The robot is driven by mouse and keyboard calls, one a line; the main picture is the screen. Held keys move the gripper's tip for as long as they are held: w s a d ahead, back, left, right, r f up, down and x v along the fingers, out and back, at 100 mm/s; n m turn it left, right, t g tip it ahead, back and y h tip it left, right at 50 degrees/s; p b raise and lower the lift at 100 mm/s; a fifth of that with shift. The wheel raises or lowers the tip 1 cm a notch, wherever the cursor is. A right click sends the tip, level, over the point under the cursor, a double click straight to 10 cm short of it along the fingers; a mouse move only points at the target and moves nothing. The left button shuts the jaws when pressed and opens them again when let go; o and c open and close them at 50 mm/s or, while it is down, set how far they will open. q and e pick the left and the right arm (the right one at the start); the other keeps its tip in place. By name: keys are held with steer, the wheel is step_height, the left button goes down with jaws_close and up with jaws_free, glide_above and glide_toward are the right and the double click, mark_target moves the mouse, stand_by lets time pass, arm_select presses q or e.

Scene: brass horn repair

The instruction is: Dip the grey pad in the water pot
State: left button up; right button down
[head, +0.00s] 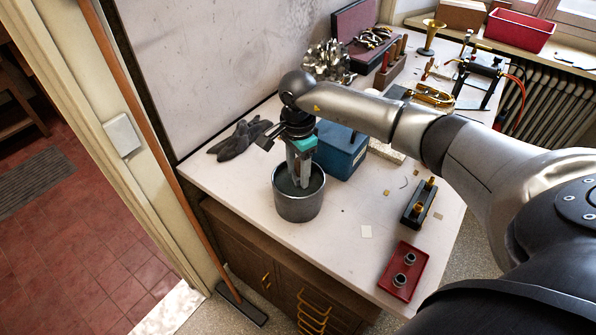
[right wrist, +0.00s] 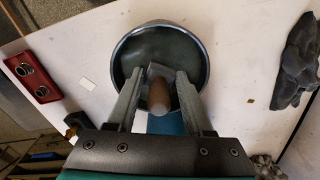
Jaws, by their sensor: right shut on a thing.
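The water pot (head: 298,208) is a grey metal pot standing on the white bench top, near its left front edge. In the right wrist view the pot (right wrist: 204,72) shows as a round rim with dark water inside. My right gripper (head: 301,178) points down into the pot's mouth, its fingertips inside the rim. In the right wrist view its fingers are shut on the grey pad (right wrist: 154,69), which has a brown rounded part (right wrist: 159,96) between the fingers. The pad is over or in the water; how deep I cannot tell. My left gripper is not in view.
A blue box (head: 342,152) stands close behind the pot, and dark gloves (head: 240,140) lie to its left. A black block with brass pieces (head: 418,203) and a red tray (head: 404,271) lie to the right. The bench between is mostly clear.

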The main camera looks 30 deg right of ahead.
mark_target(297, 160)
steer(key=shift+r+p, duration=2.3)
steer(key=shift+r, duration=1.3)
steer(key=shift+a, duration=0.1)
